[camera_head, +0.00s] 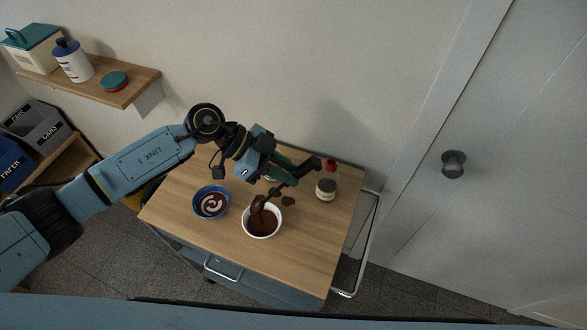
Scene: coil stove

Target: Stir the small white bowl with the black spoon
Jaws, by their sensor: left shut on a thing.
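The small white bowl (247,231) stands on the wooden top of a cart and holds a dark brown content. The black spoon (258,203) reaches down into this bowl, its lower end in or just over the brown content. My left gripper (287,185) is above and behind the bowl, shut on the spoon's upper part. The fingers and the grip are dark and partly hidden by the wrist. My right gripper is not in view.
A blue bowl (197,209) with a brown and white swirl stands left of the white bowl. A jar with a red top (326,185) stands at the right. The wooden cart top (190,236) is clear in front. A wall shelf (135,88) and a door (500,150) flank the cart.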

